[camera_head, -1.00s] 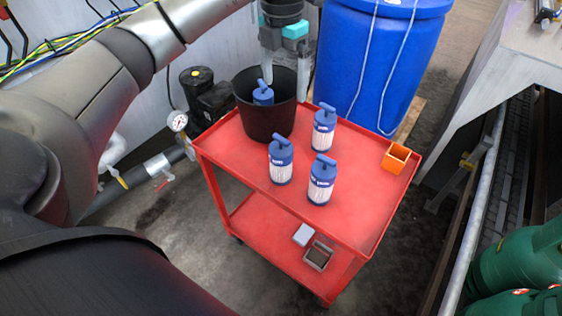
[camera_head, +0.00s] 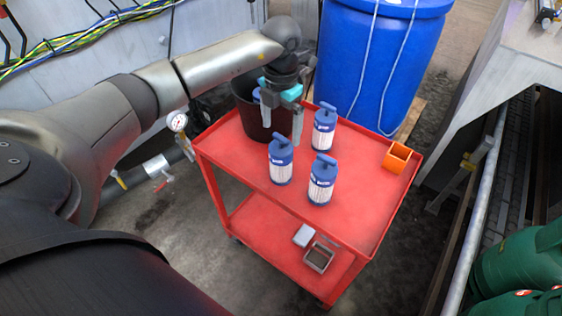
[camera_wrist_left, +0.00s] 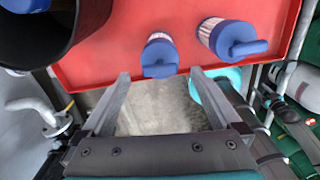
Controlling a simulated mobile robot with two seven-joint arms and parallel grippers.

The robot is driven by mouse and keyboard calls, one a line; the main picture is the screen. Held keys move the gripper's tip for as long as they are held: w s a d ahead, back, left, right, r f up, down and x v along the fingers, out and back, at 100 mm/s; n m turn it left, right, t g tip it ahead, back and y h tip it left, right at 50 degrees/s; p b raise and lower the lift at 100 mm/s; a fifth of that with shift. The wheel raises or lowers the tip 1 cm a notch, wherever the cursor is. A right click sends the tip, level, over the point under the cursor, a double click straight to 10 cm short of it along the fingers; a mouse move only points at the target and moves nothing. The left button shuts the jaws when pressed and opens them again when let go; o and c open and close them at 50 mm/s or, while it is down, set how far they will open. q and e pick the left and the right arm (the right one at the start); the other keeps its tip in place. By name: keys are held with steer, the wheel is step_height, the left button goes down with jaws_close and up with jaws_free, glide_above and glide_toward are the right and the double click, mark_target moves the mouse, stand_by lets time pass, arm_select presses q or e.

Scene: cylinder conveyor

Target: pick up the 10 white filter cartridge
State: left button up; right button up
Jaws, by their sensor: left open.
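Three white filter cartridges with blue caps stand upright on the red cart: one at the back (camera_head: 324,128), one at the left (camera_head: 281,160) and one at the front (camera_head: 321,181). Another blue-capped cartridge (camera_head: 256,95) is inside the black bucket, mostly hidden. My left gripper (camera_head: 282,132) is open and empty, above the cart beside the bucket and behind the left cartridge. In the left wrist view one cartridge (camera_wrist_left: 160,54) shows between and beyond the open fingertips, and another (camera_wrist_left: 232,38) stands to its right. My right gripper is not in view.
The black bucket (camera_head: 247,123) stands at the cart's back left corner. An orange open box (camera_head: 397,157) sits at the right of the red cart (camera_head: 353,215). A blue barrel (camera_head: 375,65) is behind. The lower shelf holds small grey trays (camera_head: 319,257).

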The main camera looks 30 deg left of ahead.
arm_select(q)
step_height(320, 180, down, 2)
steer(key=shift+f, duration=0.2)
steer(key=shift+c, duration=0.4)
jaws_close()
steer(key=shift+r, duration=0.1)
stand_by(0.4)
